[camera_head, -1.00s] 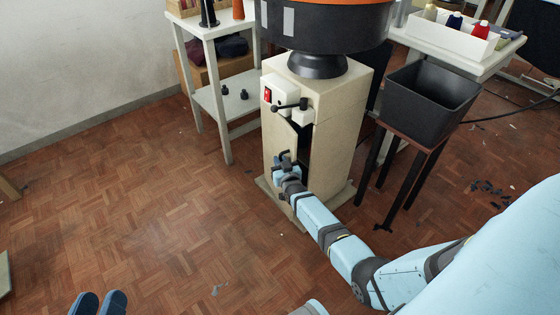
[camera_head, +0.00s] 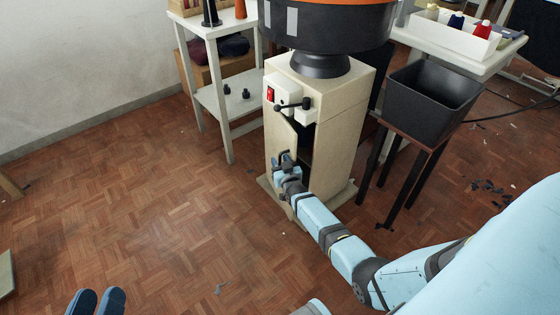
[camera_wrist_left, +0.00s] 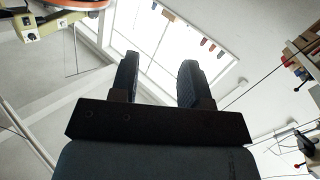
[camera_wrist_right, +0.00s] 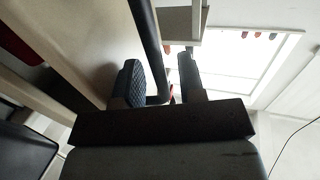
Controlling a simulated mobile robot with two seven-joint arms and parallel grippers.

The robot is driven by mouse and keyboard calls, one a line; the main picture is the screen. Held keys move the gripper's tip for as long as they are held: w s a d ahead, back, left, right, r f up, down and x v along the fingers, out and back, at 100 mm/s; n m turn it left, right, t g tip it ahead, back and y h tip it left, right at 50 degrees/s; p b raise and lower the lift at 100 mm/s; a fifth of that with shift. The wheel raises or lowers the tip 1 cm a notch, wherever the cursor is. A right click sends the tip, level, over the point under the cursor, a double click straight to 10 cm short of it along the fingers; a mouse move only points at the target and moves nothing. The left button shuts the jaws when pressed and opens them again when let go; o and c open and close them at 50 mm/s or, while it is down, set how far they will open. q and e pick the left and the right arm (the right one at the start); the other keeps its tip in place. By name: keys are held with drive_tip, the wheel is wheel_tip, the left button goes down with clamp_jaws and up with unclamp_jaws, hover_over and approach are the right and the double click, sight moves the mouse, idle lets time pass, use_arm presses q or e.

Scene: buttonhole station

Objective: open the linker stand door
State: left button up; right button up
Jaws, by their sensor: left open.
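The linker stand (camera_head: 336,150) is a cream cabinet under a large dark bowl. Its front door (camera_head: 276,140) stands partly open, swung out toward the left, with the dark interior showing at the right of the door. My right gripper (camera_head: 287,164) is at the door's front. In the right wrist view, the dark bar handle (camera_wrist_right: 150,40) runs between the two fingers of my right gripper (camera_wrist_right: 162,80). The fingers stand apart, with a gap between the bar and the right finger. My left gripper (camera_head: 97,302) is open and empty at the lower left, also seen in its wrist view (camera_wrist_left: 158,80).
A black bin (camera_head: 430,95) on a dark-legged stand is right of the cabinet. A white shelf table (camera_head: 228,100) stands behind left. A red switch (camera_head: 270,94) and a black lever (camera_head: 292,105) sit above the door.

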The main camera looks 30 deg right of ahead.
use_arm(q)
wheel_tip(320, 180, up, 9)
drive_tip(key=t+p, duration=0.3)
drive_tip(key=p, duration=0.3)
drive_tip(key=shift+n+g+y, duration=0.5)
drive_tip(key=shift+g+y, duration=0.2)
drive_tip(key=shift+y, duration=0.1)
drive_tip(key=shift+a+f+p, duration=0.3)
drive_tip(key=shift+a+f, duration=0.05)
drive_tip(key=shift+f, duration=0.45)
drive_tip(key=shift+a+f+p, duration=0.25)
drive_tip(key=shift+a+f, duration=0.05)
drive_tip(key=shift+f, duration=0.55)
drive_tip(key=shift+a+f+p, duration=0.3)
drive_tip(key=shift+a+f, duration=0.05)
drive_tip(key=shift+f, duration=0.45)
use_arm(e)
drive_tip(key=v, duration=1.3)
drive_tip(key=shift+s, duration=0.25)
drive_tip(key=shift+a, duration=0.1)
use_arm(q)
drive_tip(key=shift+f+b, duration=0.1)
drive_tip(key=shift+b, duration=0.25)
use_arm(e)
drive_tip(key=shift+w, duration=0.1)
